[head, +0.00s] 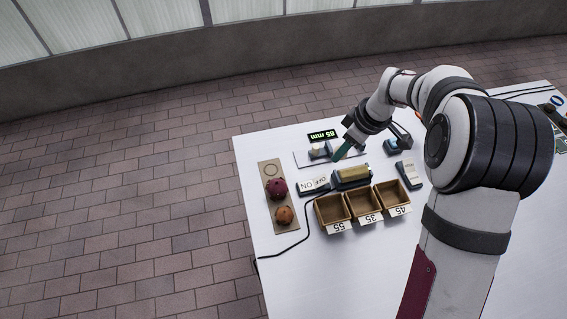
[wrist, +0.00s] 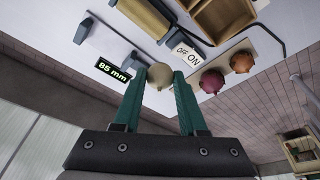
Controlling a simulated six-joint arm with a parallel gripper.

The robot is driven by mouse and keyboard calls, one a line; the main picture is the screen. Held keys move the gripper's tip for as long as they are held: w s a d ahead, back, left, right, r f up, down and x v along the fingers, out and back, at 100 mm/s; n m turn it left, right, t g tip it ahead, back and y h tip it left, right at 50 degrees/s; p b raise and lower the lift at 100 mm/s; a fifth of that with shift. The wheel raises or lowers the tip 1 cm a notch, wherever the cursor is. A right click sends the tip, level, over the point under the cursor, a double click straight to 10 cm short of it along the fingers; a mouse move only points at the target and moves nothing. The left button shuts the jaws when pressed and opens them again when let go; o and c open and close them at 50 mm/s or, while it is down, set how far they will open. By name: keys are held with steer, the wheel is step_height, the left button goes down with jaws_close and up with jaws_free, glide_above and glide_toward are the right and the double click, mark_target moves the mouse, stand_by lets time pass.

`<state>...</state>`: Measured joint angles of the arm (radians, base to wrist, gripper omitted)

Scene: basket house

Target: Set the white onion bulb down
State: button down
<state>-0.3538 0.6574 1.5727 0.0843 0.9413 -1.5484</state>
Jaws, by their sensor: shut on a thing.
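The white onion bulb (wrist: 160,77) is pale and round and sits between the two green fingers of my gripper (wrist: 162,80) in the wrist view. My gripper is shut on it. In the head view my gripper (head: 343,151) is over the far part of the white table, by a flat plate with a gauge-like device (head: 322,152). The bulb cannot be made out there. I cannot tell whether its underside touches anything.
A brown board (head: 270,171) holds a red onion (head: 277,188), an orange-brown onion (head: 284,215) and an empty ring. Crates labelled 55 (head: 332,212), 35 (head: 363,205) and 45 (head: 391,196) stand nearer. An "85 mm" display (head: 322,134) and an ON/OFF switch (head: 313,184) are close by.

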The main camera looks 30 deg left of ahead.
steer(key=s+a+m+t, duration=0.1)
steer(key=s+a+m, duration=0.2)
steer(key=a+m, duration=0.2)
glide_above(270, 168)
steer(key=shift+m+h, duration=0.3)
steer(key=f, duration=0.4)
steer(key=d+f, duration=0.1)
steer(key=f, duration=0.1)
steer(key=shift+s+f, duration=0.2)
steer(key=shift+s, duration=0.1)
steer(key=shift+s+d+x, duration=0.1)
steer(key=shift+d+x, duration=0.05)
steer(key=shift+x, duration=0.85)
steer(key=shift+s+d+x, duration=0.15)
steer(key=shift+x, duration=0.8)
steer(key=shift+f, duration=0.15)
steer(key=shift+f, duration=0.1)
steer(key=shift+c, duration=2.3)
jaws_free()
